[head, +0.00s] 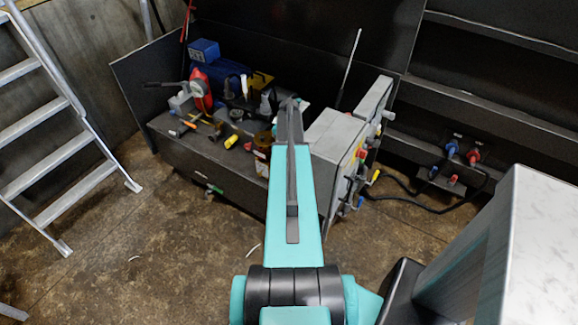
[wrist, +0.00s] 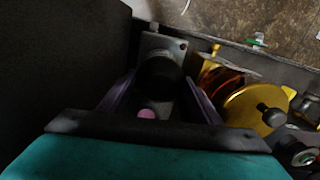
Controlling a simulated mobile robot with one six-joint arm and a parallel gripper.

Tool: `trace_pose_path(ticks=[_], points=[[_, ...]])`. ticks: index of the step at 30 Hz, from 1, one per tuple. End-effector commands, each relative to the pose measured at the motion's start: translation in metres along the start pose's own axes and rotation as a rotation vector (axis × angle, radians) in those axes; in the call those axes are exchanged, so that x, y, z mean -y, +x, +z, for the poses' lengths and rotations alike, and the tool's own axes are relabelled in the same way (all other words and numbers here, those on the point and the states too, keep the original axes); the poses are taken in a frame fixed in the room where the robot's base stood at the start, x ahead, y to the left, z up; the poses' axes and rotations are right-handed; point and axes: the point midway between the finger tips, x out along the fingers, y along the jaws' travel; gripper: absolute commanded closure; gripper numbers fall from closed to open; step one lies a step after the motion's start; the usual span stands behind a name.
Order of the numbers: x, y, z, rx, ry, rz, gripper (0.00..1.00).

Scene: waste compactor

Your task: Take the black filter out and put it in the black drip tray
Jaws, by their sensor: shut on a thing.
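In the wrist view, the black filter (wrist: 158,72) is a dark round cylinder in front of a grey metal plate. My gripper (wrist: 160,80) has its two purple-edged fingers on either side of it and is shut on it. The view is dark, and I cannot tell whether the filter is still seated or free of its mount. In the head view, my own teal arm covers the gripper and the filter. I cannot make out the black drip tray for certain in either view.
A gold round lid with a black knob (wrist: 258,108) sits close to the right of the fingers. A dark wall (wrist: 60,60) is close on the left. In the head view, a grey control cabinet (head: 335,135) stands right of my arm, and the machine bed (head: 205,165) holds several parts.

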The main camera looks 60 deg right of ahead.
Motion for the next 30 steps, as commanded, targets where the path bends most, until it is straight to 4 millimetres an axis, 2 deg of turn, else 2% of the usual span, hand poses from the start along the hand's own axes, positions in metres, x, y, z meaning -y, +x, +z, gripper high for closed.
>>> trace_pose_path(ticks=[18,30], points=[[0.0002,-0.0007,-0.0001,-0.001,-0.369,0.0,0.65],[0.0002,-0.0007,-0.0001,0.0,-0.389,0.0,0.65]])
